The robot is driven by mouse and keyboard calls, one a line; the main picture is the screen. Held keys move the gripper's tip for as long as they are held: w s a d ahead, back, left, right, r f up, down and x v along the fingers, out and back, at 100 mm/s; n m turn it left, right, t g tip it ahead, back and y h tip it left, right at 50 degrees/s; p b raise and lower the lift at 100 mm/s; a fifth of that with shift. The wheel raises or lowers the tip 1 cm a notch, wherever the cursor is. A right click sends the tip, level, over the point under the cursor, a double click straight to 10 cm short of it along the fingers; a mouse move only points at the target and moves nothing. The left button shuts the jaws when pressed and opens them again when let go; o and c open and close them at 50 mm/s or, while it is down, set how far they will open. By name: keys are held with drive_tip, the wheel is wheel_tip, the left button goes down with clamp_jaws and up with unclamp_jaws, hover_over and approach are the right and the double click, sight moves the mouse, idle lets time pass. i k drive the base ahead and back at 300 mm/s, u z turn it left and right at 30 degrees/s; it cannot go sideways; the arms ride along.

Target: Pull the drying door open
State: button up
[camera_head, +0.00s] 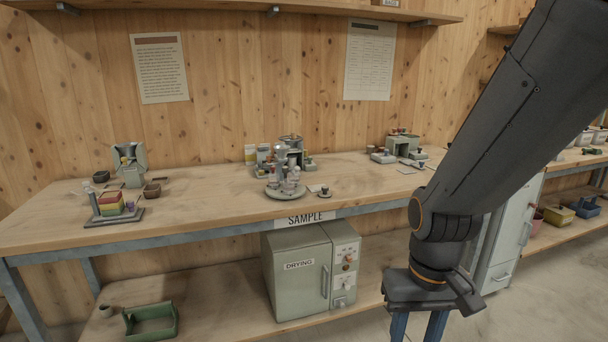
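The drying door (288,289) is the pale grey-green front of a small cabinet on the lower shelf, under the bench. It carries a white DRYING label (299,265) and a vertical bar handle (325,282) near its right edge. The door looks shut. My gripper (417,328) hangs downward to the right of the cabinet, apart from the handle. Its two blue fingers stand apart with nothing seen between them. Their tips are cut off by the bottom edge of the picture.
A control panel (344,270) with knobs adjoins the door's right side. The wooden bench (215,205) with a SAMPLE label overhangs the cabinet. A green tray (150,322) lies on the lower shelf at left. A tall pale cabinet (515,235) stands behind my arm; open floor (560,290) shows at right.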

sight(302, 276)
drive_tip(key=z, duration=1.75)
drive_tip(key=k, duration=0.55)
drive_tip(key=u, duration=1.85)
